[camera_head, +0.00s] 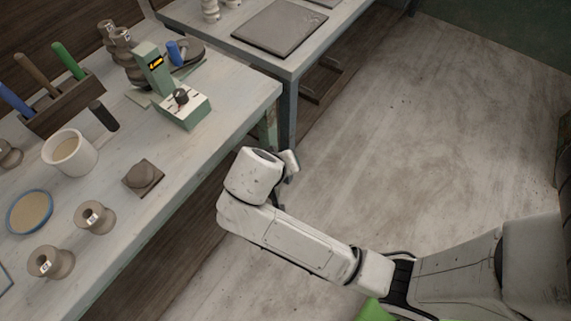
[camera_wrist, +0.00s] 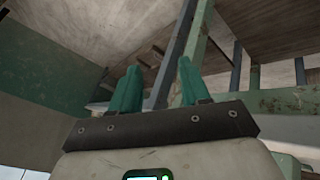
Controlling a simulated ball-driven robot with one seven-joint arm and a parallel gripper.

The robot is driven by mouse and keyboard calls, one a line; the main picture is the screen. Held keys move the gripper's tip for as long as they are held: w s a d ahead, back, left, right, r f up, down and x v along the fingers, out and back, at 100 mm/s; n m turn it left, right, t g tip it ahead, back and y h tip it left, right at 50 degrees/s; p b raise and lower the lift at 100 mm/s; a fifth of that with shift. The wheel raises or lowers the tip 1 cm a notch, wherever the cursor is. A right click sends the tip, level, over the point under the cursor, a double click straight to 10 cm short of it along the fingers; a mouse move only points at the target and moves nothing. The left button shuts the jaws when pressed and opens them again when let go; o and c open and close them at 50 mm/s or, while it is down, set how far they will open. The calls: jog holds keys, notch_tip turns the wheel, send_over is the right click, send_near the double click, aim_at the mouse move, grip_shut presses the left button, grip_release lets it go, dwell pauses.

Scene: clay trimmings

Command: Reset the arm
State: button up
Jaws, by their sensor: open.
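My gripper shows in the wrist view (camera_wrist: 158,85), with two teal fingers standing apart on a dark mounting bar. It is open and nothing shows between the fingers. In the head view my white arm (camera_head: 290,240) reaches left from my body and bends near the table's front edge. The gripper itself is mostly hidden behind the wrist there. The wrist view looks up past table legs (camera_wrist: 193,45) and the underside of a table.
A second table (camera_head: 310,45) stands behind. The floor (camera_head: 420,150) to the right is clear.

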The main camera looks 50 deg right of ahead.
dwell(0.7)
jog(key=s+f+n+y, duration=0.2)
jog(key=s+n+y, duration=0.1)
jog(key=s, duration=0.4)
jog(key=s+a+f+n+y, duration=0.1)
jog(key=s+f+n+y, duration=0.1)
jog(key=s, duration=0.5)
jog(key=shift+f+n+g+y, duration=0.15)
jog(key=shift+n+g+y, duration=0.15)
jog(key=shift+n+y, duration=0.4)
